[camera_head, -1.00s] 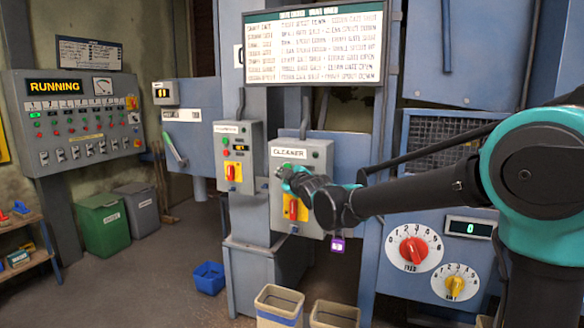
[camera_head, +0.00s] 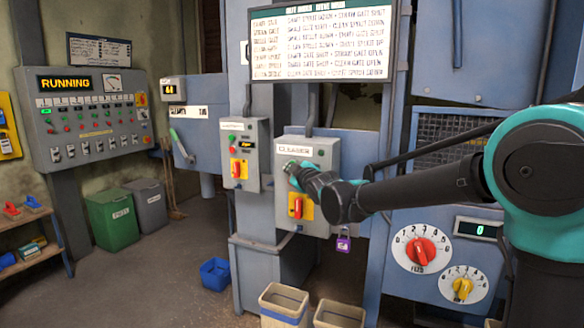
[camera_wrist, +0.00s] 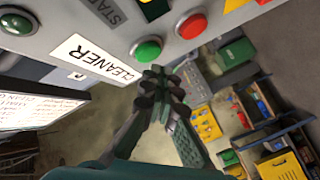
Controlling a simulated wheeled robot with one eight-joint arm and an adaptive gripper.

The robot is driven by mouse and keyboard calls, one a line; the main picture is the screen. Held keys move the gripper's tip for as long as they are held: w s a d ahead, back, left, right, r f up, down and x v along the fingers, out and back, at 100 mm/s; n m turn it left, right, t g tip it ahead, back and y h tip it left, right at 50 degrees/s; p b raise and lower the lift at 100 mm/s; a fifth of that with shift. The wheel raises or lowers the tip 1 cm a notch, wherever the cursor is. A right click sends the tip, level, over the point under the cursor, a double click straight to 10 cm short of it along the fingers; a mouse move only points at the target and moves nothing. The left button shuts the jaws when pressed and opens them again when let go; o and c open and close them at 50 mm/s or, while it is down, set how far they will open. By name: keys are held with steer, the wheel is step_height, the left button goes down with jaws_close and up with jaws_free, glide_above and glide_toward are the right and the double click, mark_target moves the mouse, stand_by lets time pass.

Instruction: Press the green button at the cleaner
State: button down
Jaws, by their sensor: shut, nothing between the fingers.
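The cleaner box (camera_head: 325,182) is a grey control box with a "CLEANER" label and a red and yellow switch. In the wrist view its face (camera_wrist: 110,22) runs along the top. The green button (camera_wrist: 147,49) is a round dome beside a red button (camera_wrist: 190,24). My gripper (camera_wrist: 160,72) is shut and empty, its fingertips just below the green button in that picture. I cannot tell whether they touch it. In the head view my gripper (camera_head: 291,167) is in front of the box below the label and seems to hide the green button.
A similar smaller control box (camera_head: 239,152) stands left of the cleaner box. A purple padlock (camera_head: 343,244) hangs below the cleaner box at its right. Dials (camera_head: 421,251) sit on a blue panel at the right. Bins (camera_head: 284,303) stand on the floor below.

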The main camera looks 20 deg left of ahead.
stand_by(0.7)
steer(key=shift+w, duration=0.45)
steer(key=shift+w+d, duration=0.1)
steer(key=shift+w, duration=0.4)
stand_by(0.6)
steer(key=shift+s, duration=0.95)
steer(key=shift+s, duration=0.1)
steer(key=s, duration=0.4)
steer(key=shift+s+a, duration=0.25)
steer(key=shift+s, duration=0.15)
stand_by(0.6)
